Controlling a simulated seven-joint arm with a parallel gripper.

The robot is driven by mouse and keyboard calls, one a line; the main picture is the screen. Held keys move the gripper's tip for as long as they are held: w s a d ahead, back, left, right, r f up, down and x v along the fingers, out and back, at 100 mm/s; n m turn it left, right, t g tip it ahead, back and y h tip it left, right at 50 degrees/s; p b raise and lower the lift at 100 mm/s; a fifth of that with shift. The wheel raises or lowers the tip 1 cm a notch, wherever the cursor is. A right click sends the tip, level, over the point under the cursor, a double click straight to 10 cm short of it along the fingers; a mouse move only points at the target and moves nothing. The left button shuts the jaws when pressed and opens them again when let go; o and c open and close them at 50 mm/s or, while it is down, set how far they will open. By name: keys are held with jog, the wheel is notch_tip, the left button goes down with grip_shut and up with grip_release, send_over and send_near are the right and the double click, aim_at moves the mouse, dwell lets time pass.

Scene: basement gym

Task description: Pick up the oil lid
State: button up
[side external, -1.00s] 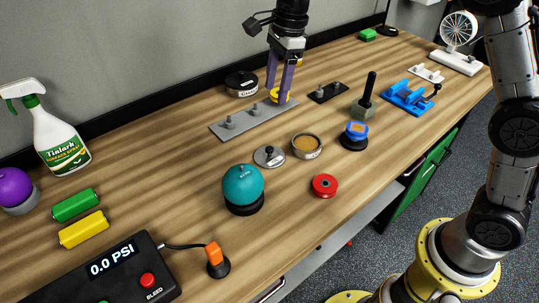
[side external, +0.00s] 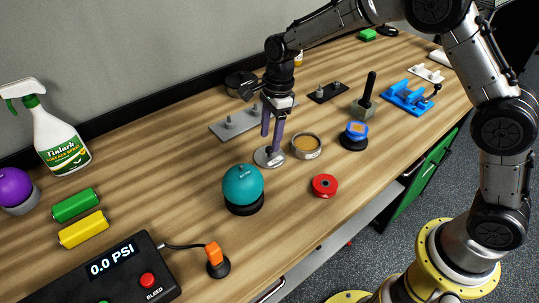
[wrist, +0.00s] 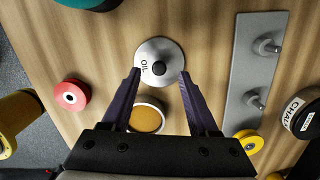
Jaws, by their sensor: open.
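An open tin with amber contents (side external: 306,147) stands right beside the lid. A teal ball (side external: 242,183) on a black base is in front. A red disc (side external: 324,186) lies nearer the edge.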

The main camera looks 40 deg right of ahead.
aim_at(269, 148)
notch_tip(269, 148, down, 3)
jog(key=shift+a+f, duration=0.1)
grip_shut()
dwell(0.3)
